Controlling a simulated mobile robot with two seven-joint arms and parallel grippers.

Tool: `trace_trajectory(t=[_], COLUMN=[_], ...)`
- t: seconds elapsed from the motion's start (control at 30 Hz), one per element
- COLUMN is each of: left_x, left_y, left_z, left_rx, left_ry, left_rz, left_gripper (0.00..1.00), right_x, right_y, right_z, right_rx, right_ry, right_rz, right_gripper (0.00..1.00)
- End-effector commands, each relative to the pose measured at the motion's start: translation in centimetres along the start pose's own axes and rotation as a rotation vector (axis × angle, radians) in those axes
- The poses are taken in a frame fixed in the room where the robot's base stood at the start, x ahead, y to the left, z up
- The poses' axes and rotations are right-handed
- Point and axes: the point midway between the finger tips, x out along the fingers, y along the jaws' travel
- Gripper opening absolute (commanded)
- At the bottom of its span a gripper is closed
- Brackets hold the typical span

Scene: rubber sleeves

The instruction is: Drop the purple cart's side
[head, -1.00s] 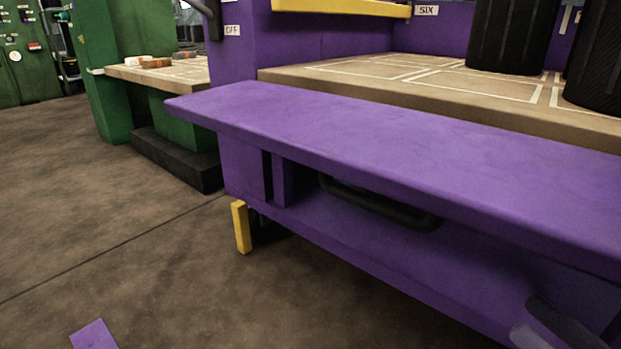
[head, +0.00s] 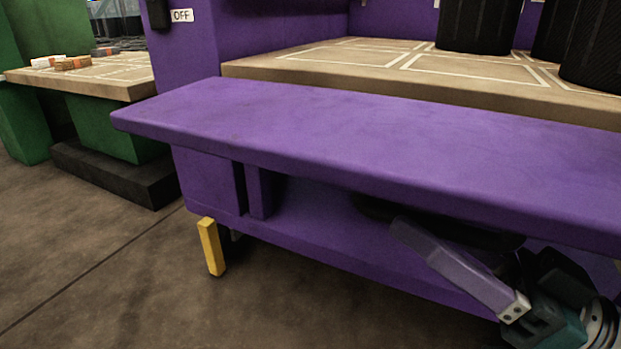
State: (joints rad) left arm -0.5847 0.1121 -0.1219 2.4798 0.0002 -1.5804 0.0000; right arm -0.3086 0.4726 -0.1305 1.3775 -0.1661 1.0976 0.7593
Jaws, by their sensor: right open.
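The purple cart (head: 270,40) fills the middle and right of the head view. A wide purple panel (head: 370,135) runs along its near side, its broad face showing in front of the tan deck. A dark bar-like handle (head: 372,208) shows in the shadow below the panel's lower edge, partly hidden by my gripper. My right gripper (head: 405,232) reaches in from the lower right, under the panel. It is open; one purple finger shows clearly, its tip close to the handle. I cannot tell whether they touch. My left gripper is out of view.
Black ribbed cylinders (head: 480,25) stand on the cart's tan deck (head: 300,72). A yellow post (head: 211,247) stands below the cart's left end. A green bench (head: 118,125) with small items stands at left. The floor (head: 100,265) at front left is clear.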

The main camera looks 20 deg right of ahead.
Motion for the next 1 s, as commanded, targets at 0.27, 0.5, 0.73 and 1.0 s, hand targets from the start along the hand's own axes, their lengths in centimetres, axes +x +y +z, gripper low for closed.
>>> trace_trajectory(t=[0.27,0.5,0.73,1.0], left_x=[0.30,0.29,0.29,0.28], left_y=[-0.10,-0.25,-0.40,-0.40], left_z=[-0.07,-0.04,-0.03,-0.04], left_rx=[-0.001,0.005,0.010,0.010], left_ry=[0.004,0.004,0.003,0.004], left_rz=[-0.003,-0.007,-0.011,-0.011], left_gripper=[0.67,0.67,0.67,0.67], right_x=[1.46,1.44,1.43,1.41], right_y=[-0.01,-0.01,0.00,0.00], right_z=[0.05,0.03,0.03,0.03], right_rx=[0.000,0.000,0.000,0.000], right_ry=[-0.001,-0.001,-0.001,-0.001], right_rz=[0.001,0.001,0.001,0.001], right_gripper=[0.50,0.41,0.15,0.00])
